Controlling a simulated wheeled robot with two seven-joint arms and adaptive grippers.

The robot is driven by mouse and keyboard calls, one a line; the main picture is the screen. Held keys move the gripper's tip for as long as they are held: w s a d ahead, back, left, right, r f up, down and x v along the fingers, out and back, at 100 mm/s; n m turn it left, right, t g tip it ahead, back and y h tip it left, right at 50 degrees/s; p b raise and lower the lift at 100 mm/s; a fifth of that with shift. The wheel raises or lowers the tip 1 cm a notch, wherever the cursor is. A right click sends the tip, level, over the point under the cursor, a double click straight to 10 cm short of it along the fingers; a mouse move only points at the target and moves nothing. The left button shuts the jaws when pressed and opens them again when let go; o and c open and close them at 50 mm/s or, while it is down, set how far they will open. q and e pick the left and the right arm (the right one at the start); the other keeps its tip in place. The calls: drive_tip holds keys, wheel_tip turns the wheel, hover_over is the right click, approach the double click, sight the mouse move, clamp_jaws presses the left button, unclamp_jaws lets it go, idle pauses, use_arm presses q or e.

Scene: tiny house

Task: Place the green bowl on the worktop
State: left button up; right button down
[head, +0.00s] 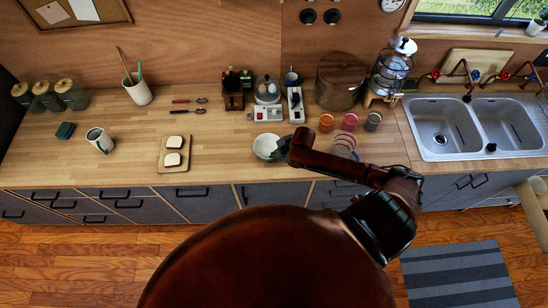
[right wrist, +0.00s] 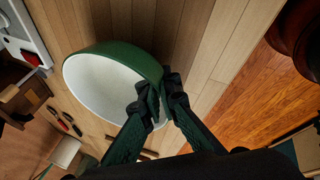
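The green bowl (head: 265,146) is at the front part of the wooden worktop (head: 225,150) in the head view, left of my right gripper (head: 282,151). In the right wrist view the bowl (right wrist: 112,62) shows a green outer wall and an empty white inside. My right gripper (right wrist: 160,88) is shut on the bowl's rim, one finger inside and one outside the wall. I cannot tell whether the bowl's base touches the worktop or is just above it. My left gripper is not in view.
A bread board (head: 173,153) lies left of the bowl. A white socket block (head: 267,113) and a toaster-like grey item stand behind it. Coloured cups (head: 349,121) stand to its right, before the double sink (head: 446,128). Bare worktop lies between bread board and bowl.

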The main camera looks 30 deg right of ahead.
drive_tip(key=shift+w+f, duration=0.1)
drive_tip(key=shift+f, duration=0.2)
drive_tip(key=c, duration=2.2)
unclamp_jaws()
drive_tip(key=shift+o, duration=0.2)
drive_tip(key=b+v, duration=0.1)
drive_tip(key=v, duration=1.1)
